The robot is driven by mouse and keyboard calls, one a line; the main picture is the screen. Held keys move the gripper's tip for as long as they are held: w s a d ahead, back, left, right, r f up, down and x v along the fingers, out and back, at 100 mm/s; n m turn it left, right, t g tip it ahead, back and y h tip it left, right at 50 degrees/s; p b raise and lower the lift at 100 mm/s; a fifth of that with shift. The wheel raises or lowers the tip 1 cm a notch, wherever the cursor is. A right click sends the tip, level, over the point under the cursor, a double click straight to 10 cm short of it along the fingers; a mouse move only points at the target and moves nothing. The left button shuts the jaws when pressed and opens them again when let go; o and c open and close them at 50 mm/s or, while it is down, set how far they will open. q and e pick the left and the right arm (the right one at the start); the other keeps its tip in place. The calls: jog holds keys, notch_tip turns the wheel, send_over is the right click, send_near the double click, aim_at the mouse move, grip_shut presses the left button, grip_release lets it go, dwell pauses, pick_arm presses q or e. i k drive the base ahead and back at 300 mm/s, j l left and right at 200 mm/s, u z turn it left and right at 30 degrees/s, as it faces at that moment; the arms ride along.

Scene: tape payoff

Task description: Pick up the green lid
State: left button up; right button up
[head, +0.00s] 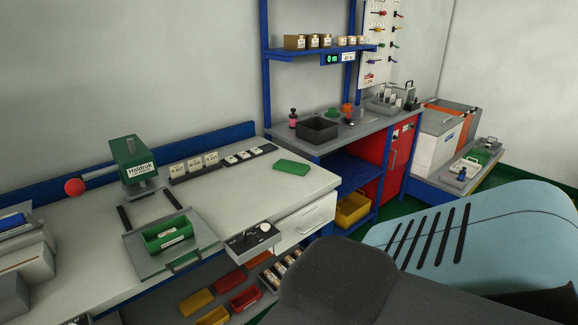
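A flat green lid (292,167) lies on the right part of the pale workbench (235,200) in the head view, near its back right corner. It appears to lie flat, with clear bench surface in front of it. An open green box (161,242) with pale contents sits on a grey plate with a handle (133,257) at the bench's front. Neither of my grippers shows in this view, so nothing is seen touching the lid.
A green press (132,158) with a red lever knob (74,187) stands at the back left. Label stands (194,167) and a dark strip line the bench behind the lid. An open drawer (251,239) juts from the front. A grey counter with a black tray (317,131) adjoins at right.

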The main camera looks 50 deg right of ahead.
aim_at(284, 165)
jog(key=i+z, duration=0.1)
jog(key=i, duration=0.3)
jog(key=z, duration=1.9)
